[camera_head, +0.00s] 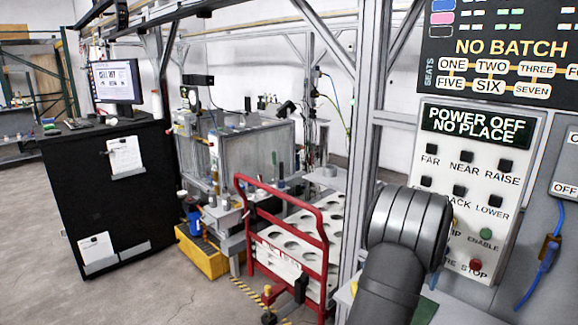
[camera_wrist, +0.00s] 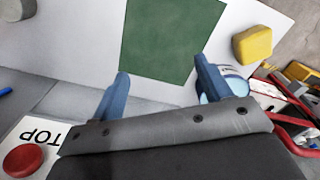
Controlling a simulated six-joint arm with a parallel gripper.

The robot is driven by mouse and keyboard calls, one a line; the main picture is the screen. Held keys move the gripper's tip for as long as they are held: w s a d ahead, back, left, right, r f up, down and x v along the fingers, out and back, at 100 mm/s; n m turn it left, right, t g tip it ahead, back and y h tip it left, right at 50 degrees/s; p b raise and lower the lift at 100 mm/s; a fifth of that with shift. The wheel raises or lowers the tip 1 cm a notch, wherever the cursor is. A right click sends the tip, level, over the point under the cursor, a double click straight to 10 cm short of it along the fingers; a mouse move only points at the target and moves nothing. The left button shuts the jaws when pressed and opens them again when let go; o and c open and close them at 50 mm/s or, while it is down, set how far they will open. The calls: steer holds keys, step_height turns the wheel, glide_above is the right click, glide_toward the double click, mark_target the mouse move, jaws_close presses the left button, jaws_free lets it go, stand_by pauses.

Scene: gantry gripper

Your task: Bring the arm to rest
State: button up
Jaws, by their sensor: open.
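My gripper (camera_wrist: 161,68) shows in the wrist view with its two blue fingers spread wide apart and nothing between them. Its fingertips reach over the lower part of a green mat (camera_wrist: 172,35) on a white surface. A blue-and-white round thing (camera_wrist: 236,84) is partly hidden behind the right finger; I cannot tell if they touch. In the head view my dark arm link stands in front of the control panel (camera_head: 513,130), whose display reads "POWER OFF NO PLACE". The gripper itself is not visible there.
A yellow block (camera_wrist: 253,44) lies right of the mat. A red stop button (camera_wrist: 22,160) is at the lower left of the wrist view; the panel also has one (camera_head: 476,265). A red-framed rack (camera_head: 327,235) with round holes stands left of my arm. A black cabinet (camera_head: 75,200) stands farther left.

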steer(key=shift+m, duration=0.4)
steer(key=f, duration=0.1)
steer(key=d+f, duration=0.1)
steer(key=f, duration=0.1)
steer(key=d+f, duration=0.1)
steer(key=shift+w+f, duration=0.15)
steer(key=shift+f, duration=0.65)
steer(key=shift+o, duration=0.4)
